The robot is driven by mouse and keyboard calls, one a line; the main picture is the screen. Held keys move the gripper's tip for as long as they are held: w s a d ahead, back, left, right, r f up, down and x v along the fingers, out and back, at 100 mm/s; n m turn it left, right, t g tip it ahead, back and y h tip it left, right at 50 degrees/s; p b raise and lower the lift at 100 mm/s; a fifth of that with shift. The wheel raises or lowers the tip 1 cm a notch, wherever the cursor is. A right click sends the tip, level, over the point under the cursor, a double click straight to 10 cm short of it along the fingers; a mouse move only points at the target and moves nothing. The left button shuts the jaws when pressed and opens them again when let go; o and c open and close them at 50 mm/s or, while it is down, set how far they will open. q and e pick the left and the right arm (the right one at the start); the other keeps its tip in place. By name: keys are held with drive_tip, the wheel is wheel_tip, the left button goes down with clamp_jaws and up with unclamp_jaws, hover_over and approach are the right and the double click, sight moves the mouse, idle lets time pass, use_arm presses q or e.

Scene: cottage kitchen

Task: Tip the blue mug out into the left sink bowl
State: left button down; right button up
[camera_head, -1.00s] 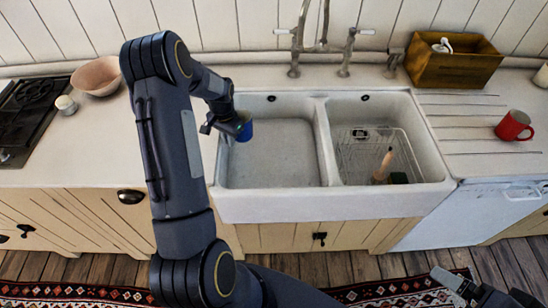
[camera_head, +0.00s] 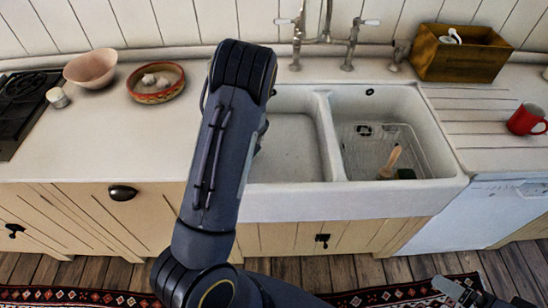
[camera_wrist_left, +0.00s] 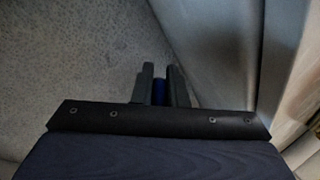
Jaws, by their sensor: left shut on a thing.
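My left gripper (camera_wrist_left: 164,70) is shut on the blue mug (camera_wrist_left: 161,92), which shows only as a dark blue sliver between the fingers in the left wrist view. In the head view my left arm hides both. The left sink bowl (camera_head: 288,150) is white, and its left part is behind my arm. In the wrist view a grey speckled surface lies beyond the fingers and a pale wall stands close on the right. The mug's tilt and contents cannot be seen. My right gripper (camera_head: 460,289) is low at the bottom right, away from the sink; its opening is unclear.
The right sink bowl (camera_head: 350,165) holds a wire rack (camera_head: 385,150) and a wooden-handled brush (camera_head: 391,158). The tap (camera_head: 325,38) stands behind the divider. A wooden box (camera_head: 462,58) and red mug (camera_head: 526,119) are right; a pink bowl (camera_head: 91,70) and patterned bowl (camera_head: 156,92) are left.

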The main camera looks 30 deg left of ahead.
use_arm(q)
drive_tip(key=shift+d+f+y+b, duration=0.35)
drive_tip(key=shift+y+b, duration=0.05)
drive_tip(key=shift+b, duration=0.2)
drive_tip(key=r+y+b, duration=0.1)
drive_tip(key=d+y+b, duration=0.1)
drive_tip(key=y, duration=0.1)
drive_tip(key=r+y+b, duration=0.1)
drive_tip(key=y, duration=0.1)
drive_tip(key=shift+s+d+r, duration=0.1)
drive_tip(key=shift+d+r, duration=0.15)
drive_tip(key=shift+r, duration=0.1)
drive_tip(key=shift+r, duration=0.1)
drive_tip(key=shift+r+y, duration=0.3)
drive_tip(key=shift+y, duration=0.1)
drive_tip(key=shift+d+r+y+b, duration=0.2)
drive_tip(key=shift+r+y+b, duration=0.15)
drive_tip(key=shift+r+y, duration=0.2)
drive_tip(key=shift+d+r+y+b, duration=0.2)
drive_tip(key=shift+r+y+b, duration=0.1)
drive_tip(key=shift+r+y, duration=0.25)
